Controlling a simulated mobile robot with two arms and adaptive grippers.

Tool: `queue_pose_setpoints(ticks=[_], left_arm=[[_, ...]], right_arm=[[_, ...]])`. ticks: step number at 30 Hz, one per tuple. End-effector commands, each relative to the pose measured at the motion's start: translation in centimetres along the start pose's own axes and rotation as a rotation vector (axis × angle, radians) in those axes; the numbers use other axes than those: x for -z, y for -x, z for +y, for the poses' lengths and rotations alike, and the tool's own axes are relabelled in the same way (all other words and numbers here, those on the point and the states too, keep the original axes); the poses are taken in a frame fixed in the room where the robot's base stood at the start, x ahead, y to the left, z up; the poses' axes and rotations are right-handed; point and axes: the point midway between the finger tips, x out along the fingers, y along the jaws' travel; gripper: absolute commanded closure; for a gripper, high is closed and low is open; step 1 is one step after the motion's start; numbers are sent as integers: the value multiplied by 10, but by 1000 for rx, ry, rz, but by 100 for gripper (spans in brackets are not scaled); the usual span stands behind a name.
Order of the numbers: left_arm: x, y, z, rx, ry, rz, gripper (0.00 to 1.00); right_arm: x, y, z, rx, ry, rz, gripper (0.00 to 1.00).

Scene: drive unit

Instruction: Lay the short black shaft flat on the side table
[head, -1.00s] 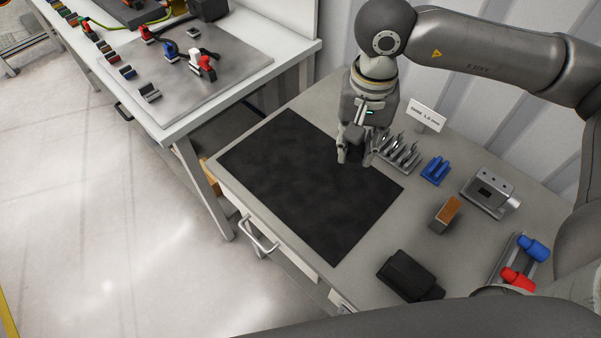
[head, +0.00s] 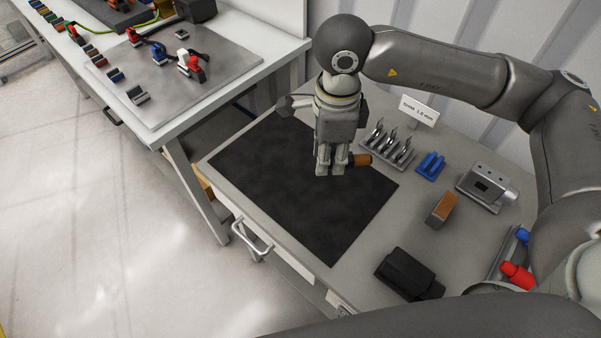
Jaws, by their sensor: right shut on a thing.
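My right gripper (head: 333,170) points down over the far right part of the black mat (head: 290,200) on the grey side table (head: 385,235). It is shut on a short dark piece with an orange-brown end (head: 360,159), which sticks out to the right of the fingers. I take this for the short black shaft; it lies about level, and most of it is hidden by the fingers. I cannot tell whether it touches the mat. My left gripper is not in view.
A grey rack with upright tools (head: 388,150), a blue holder (head: 431,165), a grey metal block (head: 485,187), a brown-topped block (head: 442,208) and a black case (head: 408,274) stand right of the mat. A white sign (head: 418,110) stands behind. The mat's front is clear.

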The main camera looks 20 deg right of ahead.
Motion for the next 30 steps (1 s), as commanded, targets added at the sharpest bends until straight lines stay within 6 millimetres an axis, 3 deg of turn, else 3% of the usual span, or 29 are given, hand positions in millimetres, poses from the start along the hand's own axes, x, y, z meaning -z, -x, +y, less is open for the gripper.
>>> queue_pose_setpoints(ticks=[30], left_arm=[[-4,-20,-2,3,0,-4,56]], right_arm=[[-31,-38,9,8,-1420,24,100]])
